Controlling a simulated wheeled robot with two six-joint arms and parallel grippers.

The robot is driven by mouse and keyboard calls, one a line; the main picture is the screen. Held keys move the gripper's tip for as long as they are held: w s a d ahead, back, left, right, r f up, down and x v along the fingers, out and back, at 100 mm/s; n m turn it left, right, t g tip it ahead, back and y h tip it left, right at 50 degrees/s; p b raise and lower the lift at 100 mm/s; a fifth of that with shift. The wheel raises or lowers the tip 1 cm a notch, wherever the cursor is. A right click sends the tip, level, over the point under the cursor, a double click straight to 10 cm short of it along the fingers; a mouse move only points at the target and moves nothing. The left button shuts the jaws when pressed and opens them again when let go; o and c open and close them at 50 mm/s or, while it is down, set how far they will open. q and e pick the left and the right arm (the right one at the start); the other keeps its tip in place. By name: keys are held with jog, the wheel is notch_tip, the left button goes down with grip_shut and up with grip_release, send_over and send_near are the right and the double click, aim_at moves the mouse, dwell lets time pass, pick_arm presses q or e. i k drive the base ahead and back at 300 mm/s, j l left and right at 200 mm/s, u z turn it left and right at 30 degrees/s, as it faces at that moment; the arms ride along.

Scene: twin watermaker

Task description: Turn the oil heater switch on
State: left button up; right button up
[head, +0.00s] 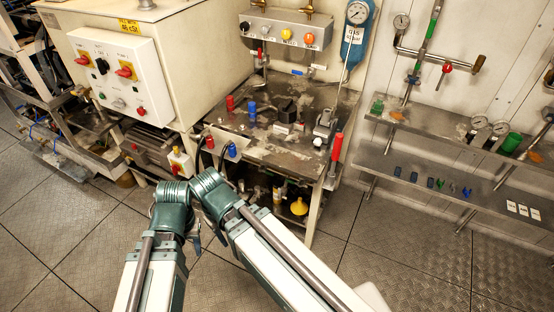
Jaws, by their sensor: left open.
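A white control panel (120,82) is on the front of a cream oil cabinet at the upper left. It carries a red-on-yellow rotary switch (83,59) at left, a black knob (102,66) in the middle and another red-on-yellow switch (125,71) at right. Their labels are too small to read, so I cannot tell which is the oil heater switch. My left gripper (194,238) is small and partly hidden among my arm links, open, below and apart from the panel. My right arm's elbow (208,190) shows, but I cannot make out its gripper.
A small yellow box with a red knob (177,169) is low beside the cabinet. A cluttered steel bench (278,150) with a red-handled lever (336,150) stands at centre. Steel shelves (425,166) hang at right. The checkered floor in front is clear.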

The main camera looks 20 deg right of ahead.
aim_at(120, 104)
jog(key=i+j+u, duration=0.15)
jog(key=i+u, duration=0.2)
jog(key=i, duration=0.15)
jog(key=i+j+z, duration=0.1)
jog(key=i+j, duration=0.15)
jog(key=i, duration=0.25)
jog(key=i+j+z, duration=0.1)
jog(key=i+j, duration=0.15)
jog(key=i, duration=0.25)
